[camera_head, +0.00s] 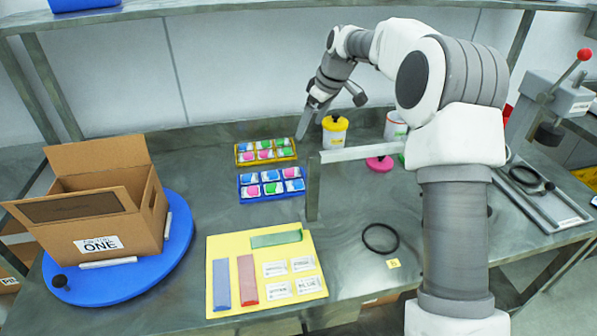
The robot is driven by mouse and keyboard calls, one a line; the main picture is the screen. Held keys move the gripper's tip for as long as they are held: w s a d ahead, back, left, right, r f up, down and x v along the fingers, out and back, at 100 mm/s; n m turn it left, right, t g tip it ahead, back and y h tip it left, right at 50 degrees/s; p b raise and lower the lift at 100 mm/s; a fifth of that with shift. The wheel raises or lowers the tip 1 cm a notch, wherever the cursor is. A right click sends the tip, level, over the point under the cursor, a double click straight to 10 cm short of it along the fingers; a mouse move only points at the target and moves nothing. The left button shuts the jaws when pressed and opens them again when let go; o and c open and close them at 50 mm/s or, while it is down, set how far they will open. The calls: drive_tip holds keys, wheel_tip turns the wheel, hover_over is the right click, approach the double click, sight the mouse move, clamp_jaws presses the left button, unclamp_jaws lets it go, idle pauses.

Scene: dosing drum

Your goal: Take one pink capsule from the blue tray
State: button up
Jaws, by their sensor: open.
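The blue tray (272,199) lies on the grey bench left of centre, with small coloured capsules in two rows. A pink capsule (270,176) sits in its back row, among blue, green and other pink ones. My gripper (311,122) is open and hangs behind and to the right of the blue tray, near the right end of the yellow tray. It points down and holds nothing that I can see. The exact gap between its fingers is small in this view.
A yellow tray (240,160) with more capsules lies behind the blue one. A yellow jar (335,135) stands right of my gripper. A grey post with a pale bar (355,153) rises right of the blue tray. A cardboard box (105,235) stands on a blue turntable (180,235) at left.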

approach(293, 171)
drive_tip(key=b+x, duration=0.2)
drive_tip(key=x, duration=0.6)
drive_tip(key=shift+w+a+f, duration=0.1)
drive_tip(key=shift+w+f, duration=0.05)
drive_tip(key=shift+f, duration=0.25)
drive_tip(key=shift+c, duration=0.4)
